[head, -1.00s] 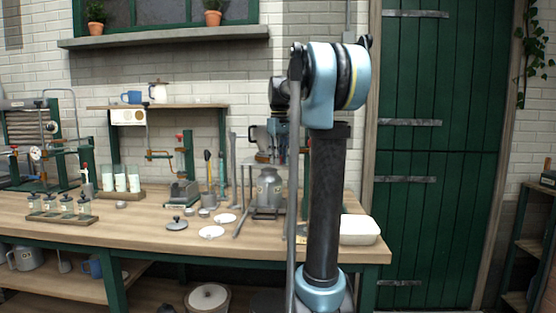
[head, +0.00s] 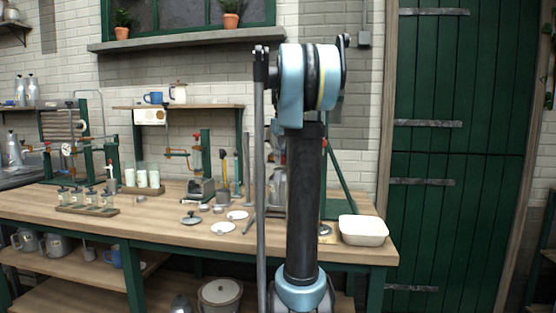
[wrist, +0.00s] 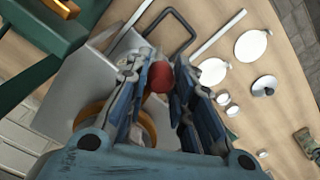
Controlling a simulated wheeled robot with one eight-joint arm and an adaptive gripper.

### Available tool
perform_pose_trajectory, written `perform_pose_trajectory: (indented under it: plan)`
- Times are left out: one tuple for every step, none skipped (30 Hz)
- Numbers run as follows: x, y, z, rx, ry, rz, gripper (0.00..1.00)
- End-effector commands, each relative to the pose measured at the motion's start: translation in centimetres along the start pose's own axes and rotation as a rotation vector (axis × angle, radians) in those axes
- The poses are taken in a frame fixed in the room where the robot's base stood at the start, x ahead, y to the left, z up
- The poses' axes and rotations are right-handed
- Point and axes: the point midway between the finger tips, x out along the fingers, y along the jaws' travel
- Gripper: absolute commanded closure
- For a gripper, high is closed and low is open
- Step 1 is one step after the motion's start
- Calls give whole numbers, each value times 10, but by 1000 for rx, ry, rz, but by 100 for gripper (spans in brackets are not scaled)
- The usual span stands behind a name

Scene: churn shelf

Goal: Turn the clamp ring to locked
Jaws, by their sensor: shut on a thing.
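In the wrist view my gripper (wrist: 159,70) is closed around a red knob (wrist: 160,78), with a blue-grey finger on each side. A copper-orange ring (wrist: 148,122) shows behind and between the fingers, partly covered by them. I cannot tell how the knob joins the ring, nor read any locked mark. In the head view a grey metal vessel (head: 278,184) on the bench is mostly hidden behind my arm. My gripper is hidden there too.
The wooden bench (head: 160,232) holds white discs (head: 222,228), a dark-knobbed lid (head: 191,218) and a bottle rack (head: 86,207) left of my arm. A white tub (head: 363,230) stands to the right. A green frame (wrist: 40,80) is close to my gripper in the wrist view.

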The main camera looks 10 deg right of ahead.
Motion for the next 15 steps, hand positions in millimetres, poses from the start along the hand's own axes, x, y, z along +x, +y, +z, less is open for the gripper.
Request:
perform_pose_trajectory:
  plan:
    - [-1, -1, -1, -3, 3, -1, 100]
    - [-1, -1, -1, -4, 3, -1, 100]
    - [-1, -1, -2, -4, 3, -1, 100]
    - [-1, -1, -2, -4, 3, -1, 100]
    - [-1, -1, -2, -4, 3, -1, 100]
    - [-1, -1, -2, -5, 3, -2, 69]
    - [-1, -1, -2, -5, 3, -2, 62]
    - [-1, -1, -2, -4, 3, -1, 57]
    - [-1, 0, -1, -3, 2, -1, 57]
    - [0, 0, -1, -3, 2, -1, 57]
    - [0, 0, -1, -2, 2, -1, 57]
    - [0, 0, -1, -2, 2, -1, 57]
    - [0, 0, 0, -2, 2, -1, 57]
    - [0, 1, 0, -2, 2, -1, 57]
    - [0, 1, 0, -1, 2, -1, 57]
